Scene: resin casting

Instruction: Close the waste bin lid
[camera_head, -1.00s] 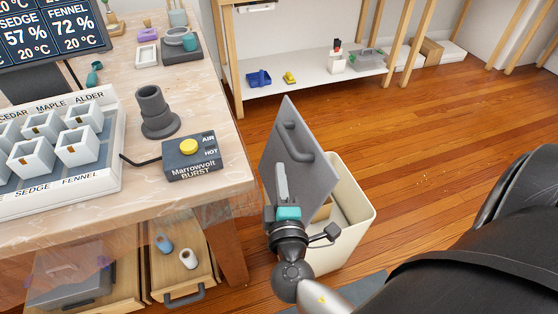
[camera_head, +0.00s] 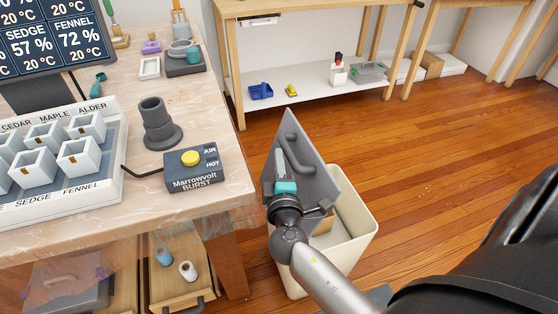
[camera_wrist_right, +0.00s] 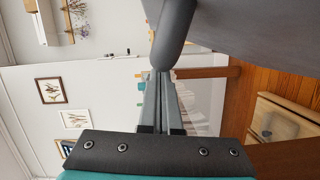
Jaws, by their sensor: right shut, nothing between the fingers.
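The waste bin (camera_head: 362,235) is cream and stands on the floor right of the workbench. Its grey lid (camera_head: 318,180) is open and stands steeply tilted, with a dark bar handle (camera_head: 296,155) on the face toward me. My right gripper (camera_head: 281,156) is shut and empty, at the lid's left part beside the handle. In the right wrist view the shut fingers (camera_wrist_right: 160,85) reach to the rounded end of the handle (camera_wrist_right: 173,38), and the lid (camera_wrist_right: 250,25) fills the upper right. I cannot tell whether they touch. My left gripper is not in view.
The workbench (camera_head: 225,195) edge is close left of the lid, with the Marrowvolt Burst box (camera_head: 194,170) near its corner. An open drawer (camera_head: 172,268) sits below. A low shelf (camera_head: 310,85) stands behind. The wooden floor (camera_head: 440,150) to the right is clear.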

